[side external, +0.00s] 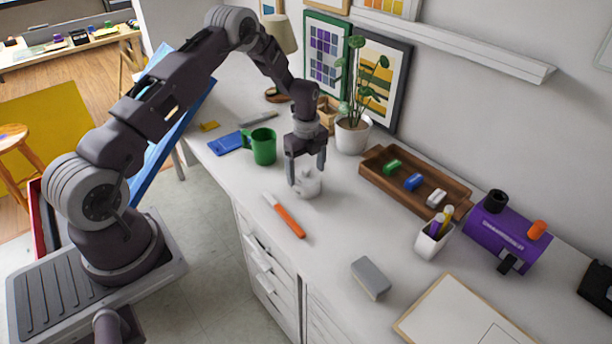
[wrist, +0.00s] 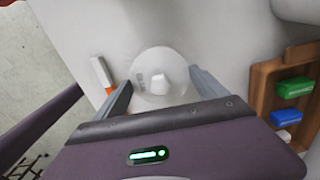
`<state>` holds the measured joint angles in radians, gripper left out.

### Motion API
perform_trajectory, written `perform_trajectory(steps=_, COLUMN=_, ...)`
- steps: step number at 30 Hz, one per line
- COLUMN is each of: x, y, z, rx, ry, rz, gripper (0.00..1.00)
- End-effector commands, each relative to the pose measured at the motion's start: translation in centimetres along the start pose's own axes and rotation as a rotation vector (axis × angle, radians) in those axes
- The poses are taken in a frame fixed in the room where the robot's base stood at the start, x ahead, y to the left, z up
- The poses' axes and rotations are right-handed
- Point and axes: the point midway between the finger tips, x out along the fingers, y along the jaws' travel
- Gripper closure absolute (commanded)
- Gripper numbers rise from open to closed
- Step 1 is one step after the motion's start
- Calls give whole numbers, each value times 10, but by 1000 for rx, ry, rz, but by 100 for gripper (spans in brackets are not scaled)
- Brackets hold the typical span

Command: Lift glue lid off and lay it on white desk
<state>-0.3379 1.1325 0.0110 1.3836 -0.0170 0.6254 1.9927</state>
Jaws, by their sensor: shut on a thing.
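The glue pot (side external: 308,189) is small and white, standing on the white desk (side external: 335,235) in the side view. Its pale round lid (wrist: 176,61) with a small knob on top fills the space between my fingers in the wrist view. My gripper (side external: 305,174) points down over the pot, one finger on each side, and is shut on the lid. The pot below the lid is hidden in the wrist view. In the side view I cannot tell whether lid and pot are apart.
A green mug (side external: 264,147) and a potted plant (side external: 352,136) stand close behind. An orange-handled tool (side external: 289,220) lies in front. A wooden tray (side external: 381,189) with coloured blocks is to the right. A grey block (side external: 370,278) lies nearer. Clear desk lies between the tool and the tray.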

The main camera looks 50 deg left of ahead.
Motion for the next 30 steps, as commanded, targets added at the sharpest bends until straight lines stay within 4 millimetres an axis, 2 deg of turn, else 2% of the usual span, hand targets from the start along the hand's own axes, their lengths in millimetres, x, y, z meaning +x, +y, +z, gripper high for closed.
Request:
perform_trajectory(steps=5, x=-9, y=-1, z=0, rx=0, ry=0, rz=-2, gripper=75)
perform_trajectory(steps=12, x=-69, y=-1, z=1, rx=-1, ry=-1, rz=-5, gripper=75)
perform_trajectory(steps=15, x=-88, y=-1, z=0, rx=0, ry=-1, rz=-3, gripper=75)
perform_trajectory(steps=19, x=-102, y=0, z=0, rx=-1, ry=0, rz=-2, gripper=75)
perform_trajectory(steps=30, x=-121, y=0, z=0, rx=0, ry=-1, rz=-1, gripper=75)
